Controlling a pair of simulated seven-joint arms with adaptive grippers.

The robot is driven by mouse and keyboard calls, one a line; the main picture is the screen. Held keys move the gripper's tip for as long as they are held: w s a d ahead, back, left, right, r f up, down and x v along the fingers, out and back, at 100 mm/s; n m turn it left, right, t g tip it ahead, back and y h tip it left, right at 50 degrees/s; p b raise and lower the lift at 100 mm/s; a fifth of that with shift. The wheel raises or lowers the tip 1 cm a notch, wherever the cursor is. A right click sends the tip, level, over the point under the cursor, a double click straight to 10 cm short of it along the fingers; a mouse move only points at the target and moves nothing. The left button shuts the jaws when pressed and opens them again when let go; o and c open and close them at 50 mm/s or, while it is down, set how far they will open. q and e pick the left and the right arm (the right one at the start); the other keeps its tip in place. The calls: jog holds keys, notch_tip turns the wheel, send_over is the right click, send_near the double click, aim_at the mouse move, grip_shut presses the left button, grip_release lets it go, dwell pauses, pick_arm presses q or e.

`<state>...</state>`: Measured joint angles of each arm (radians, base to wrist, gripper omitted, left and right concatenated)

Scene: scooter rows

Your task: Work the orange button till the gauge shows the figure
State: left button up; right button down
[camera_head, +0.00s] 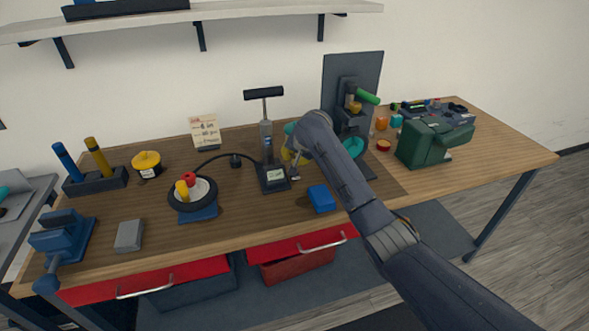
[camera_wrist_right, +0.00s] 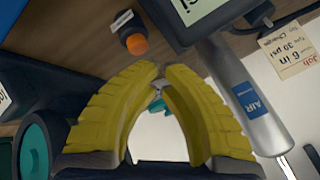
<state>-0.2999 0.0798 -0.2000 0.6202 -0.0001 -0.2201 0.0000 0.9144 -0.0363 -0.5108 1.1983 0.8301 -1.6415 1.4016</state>
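In the right wrist view the gauge (camera_wrist_right: 196,8) is cut off at the top edge. My right gripper (camera_wrist_right: 162,72) has yellow fingers, tips together with nothing between them, apart from the button. My left gripper is out of view.
A job card (camera_wrist_right: 287,50) reads 6 in, 30 psi. A hose runs from the pump to a small wheel (camera_head: 192,193). A blue block (camera_head: 321,198) lies near the front edge. A green case (camera_head: 433,142) and a stand with a green handle (camera_head: 349,115) are at right.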

jog(key=shift+f, duration=0.95)
dwell(2.2)
jog(key=shift+r, duration=0.15)
dwell(0.4)
jog(key=shift+r, duration=0.8)
jog(key=shift+r, duration=2.5)
